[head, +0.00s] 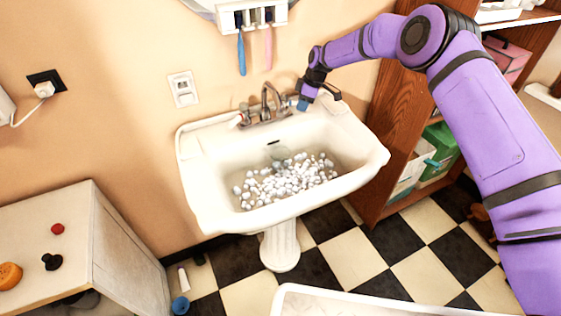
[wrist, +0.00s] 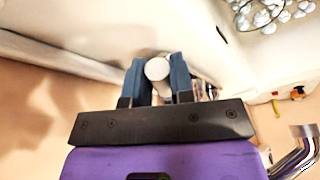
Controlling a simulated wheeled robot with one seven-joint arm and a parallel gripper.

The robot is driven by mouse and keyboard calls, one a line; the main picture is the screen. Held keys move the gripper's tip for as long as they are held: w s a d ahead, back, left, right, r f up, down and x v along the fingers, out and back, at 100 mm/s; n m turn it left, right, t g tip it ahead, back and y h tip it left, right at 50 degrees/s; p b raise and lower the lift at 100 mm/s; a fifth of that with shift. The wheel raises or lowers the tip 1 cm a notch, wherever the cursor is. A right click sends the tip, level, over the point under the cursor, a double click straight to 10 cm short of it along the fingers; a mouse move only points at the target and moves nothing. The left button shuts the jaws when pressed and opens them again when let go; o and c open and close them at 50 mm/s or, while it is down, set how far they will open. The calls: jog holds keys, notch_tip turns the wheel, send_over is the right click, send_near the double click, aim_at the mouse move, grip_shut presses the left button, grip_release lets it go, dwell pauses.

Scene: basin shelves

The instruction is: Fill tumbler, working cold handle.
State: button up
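The faucet (head: 270,101) stands on the back rim of the white basin (head: 200,190). Its left handle (head: 238,120) is white with a red mark. My gripper (head: 303,103) is at the faucet's right side, where it hides the cold handle in the head view. In the wrist view, a white rounded knob (wrist: 157,69), apparently the cold handle, sits between my blue fingertips, which appear to press on both sides. A greyish, see-through shape (head: 281,154) below the spout may be the tumbler; I cannot tell clearly.
Many small white and grey balls (head: 285,182) lie in the basin. A wooden shelf (head: 395,130) stands close on the right. A white cabinet (head: 100,235) is at the left. Toothbrushes (head: 241,52) hang above. The checkered floor is partly clear.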

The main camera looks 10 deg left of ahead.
jog(key=shift+s, duration=0.1)
jog(key=s+m, duration=0.1)
jog(key=m, duration=0.1)
jog(key=shift+s+a+m+t, duration=0.1)
jog(key=shift+s+m+t, duration=0.05)
jog(key=shift+m+t, duration=0.15)
dwell(7.4)
